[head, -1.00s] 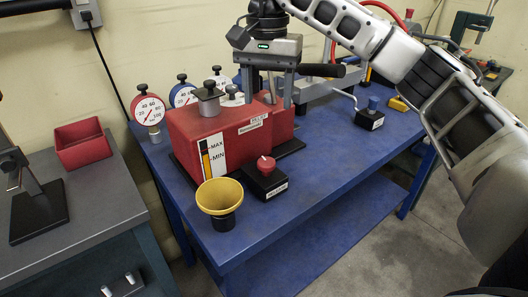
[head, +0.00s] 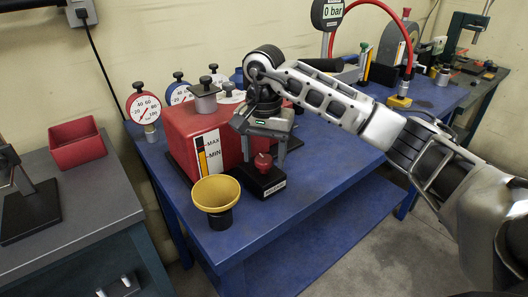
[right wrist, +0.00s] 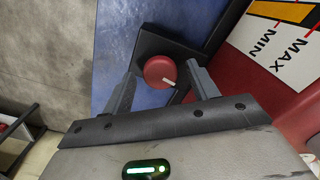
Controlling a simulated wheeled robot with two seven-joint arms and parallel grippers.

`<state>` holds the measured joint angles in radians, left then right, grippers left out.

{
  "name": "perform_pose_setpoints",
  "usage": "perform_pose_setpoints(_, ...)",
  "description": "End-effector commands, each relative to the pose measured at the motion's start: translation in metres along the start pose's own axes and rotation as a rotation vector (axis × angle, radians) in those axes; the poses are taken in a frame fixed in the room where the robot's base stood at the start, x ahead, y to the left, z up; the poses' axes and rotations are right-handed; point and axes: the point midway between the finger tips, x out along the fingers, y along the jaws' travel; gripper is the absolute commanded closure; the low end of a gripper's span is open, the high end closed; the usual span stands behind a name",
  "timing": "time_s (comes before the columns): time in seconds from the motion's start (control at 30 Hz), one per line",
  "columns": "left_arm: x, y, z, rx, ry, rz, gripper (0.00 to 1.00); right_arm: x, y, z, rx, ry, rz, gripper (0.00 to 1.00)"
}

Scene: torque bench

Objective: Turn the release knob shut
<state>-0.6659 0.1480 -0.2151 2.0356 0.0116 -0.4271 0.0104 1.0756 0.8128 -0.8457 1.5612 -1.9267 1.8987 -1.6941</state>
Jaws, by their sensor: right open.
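The red release knob (head: 263,162) sits on a small black block (head: 264,182) at the front of the red tank, near the blue bench's front edge. My right gripper (head: 264,156) points down over it, with a finger on each side. In the right wrist view the knob (right wrist: 160,71), with a white pointer mark, shows between the two open fingertips (right wrist: 161,75). I cannot tell whether either finger touches it. My left gripper is not in view.
The red tank (head: 183,133) stands just behind and left, with gauges behind it. A yellow funnel (head: 216,192) stands to the front left. The blue bench (head: 325,160) is clear to the right. A grey side table with a red bin (head: 76,145) is at left.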

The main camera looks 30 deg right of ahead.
Motion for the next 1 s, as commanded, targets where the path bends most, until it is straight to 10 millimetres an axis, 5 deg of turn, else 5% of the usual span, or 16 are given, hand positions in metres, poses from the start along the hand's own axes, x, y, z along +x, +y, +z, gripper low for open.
perform_pose_setpoints(0.17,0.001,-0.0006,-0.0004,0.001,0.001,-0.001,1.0,0.0001,0.0001,-0.0001,0.0,0.0,0.0,0.41)
perform_pose_setpoints(0.33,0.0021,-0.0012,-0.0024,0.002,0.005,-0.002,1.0,0.0,0.0001,-0.0001,0.0,0.0,0.0,0.85)
perform_pose_setpoints(0.67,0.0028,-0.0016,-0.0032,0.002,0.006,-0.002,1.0,-0.0002,0.0002,-0.0003,0.026,0.0,0.001,0.85)
perform_pose_setpoints(1.0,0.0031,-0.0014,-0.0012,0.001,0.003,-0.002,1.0,-0.0006,-0.0001,-0.0004,0.227,0.0,-0.001,0.85)
